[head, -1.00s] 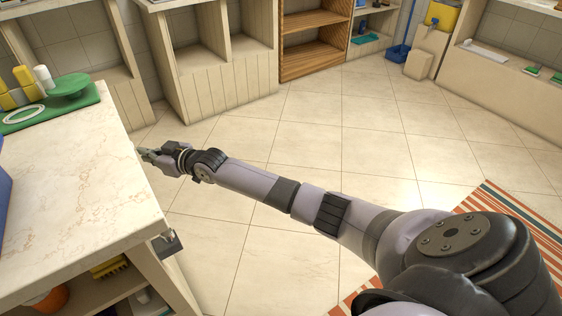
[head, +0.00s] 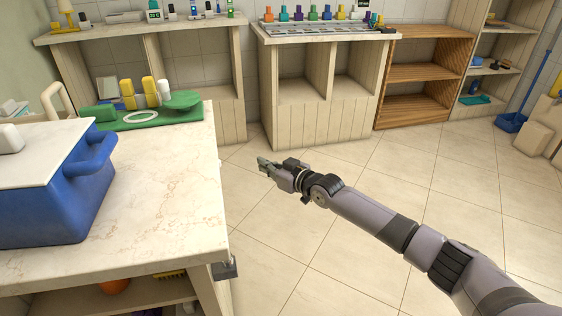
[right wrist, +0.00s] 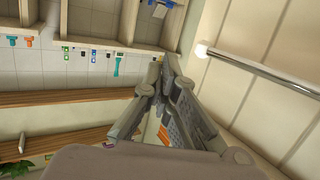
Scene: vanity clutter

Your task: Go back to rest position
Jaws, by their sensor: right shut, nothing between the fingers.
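My right gripper (head: 268,167) is at the end of my outstretched right arm in the head view, over open floor to the right of the marble counter (head: 180,225). It is shut with nothing in it and touches nothing that I can see. In the right wrist view its fingers (right wrist: 160,75) come together toward the tip and no object is between them. My left gripper is not in view.
A blue lidded box (head: 70,200) and a green tray (head: 150,118) stand on the counter at left. White cabinets and a wooden shelf (head: 425,75) line the back wall. The tiled floor (head: 300,235) between is clear.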

